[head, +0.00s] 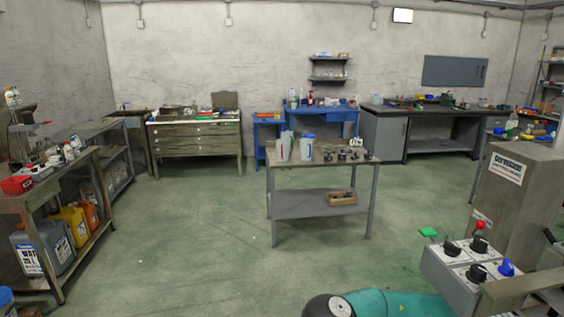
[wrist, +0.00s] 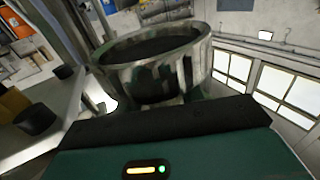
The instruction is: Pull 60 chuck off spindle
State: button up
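In the wrist view a wide hollow metal ring (wrist: 160,75), mottled grey and reflective, stands just beyond the black front edge of my gripper (wrist: 165,120). It may be the chuck; I see no number 60 on it. My gripper's fingertips cannot be made out, so I cannot tell whether they grip the ring. The spindle is not clearly visible in either view. In the head view only my teal arm (head: 385,303) shows at the bottom, and my gripper is out of view.
A grey machine cabinet (head: 515,190) and a control box with knobs (head: 465,270) stand close at right. A central table (head: 300,172) holds white canisters (head: 283,148) and several small dark round parts (head: 342,156). A shelf bench (head: 80,180) stands left. Green floor (head: 190,235) is clear between.

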jog(key=c, duration=0.7)
jog(key=shift+f, duration=0.35)
jog(key=shift+f, duration=1.45)
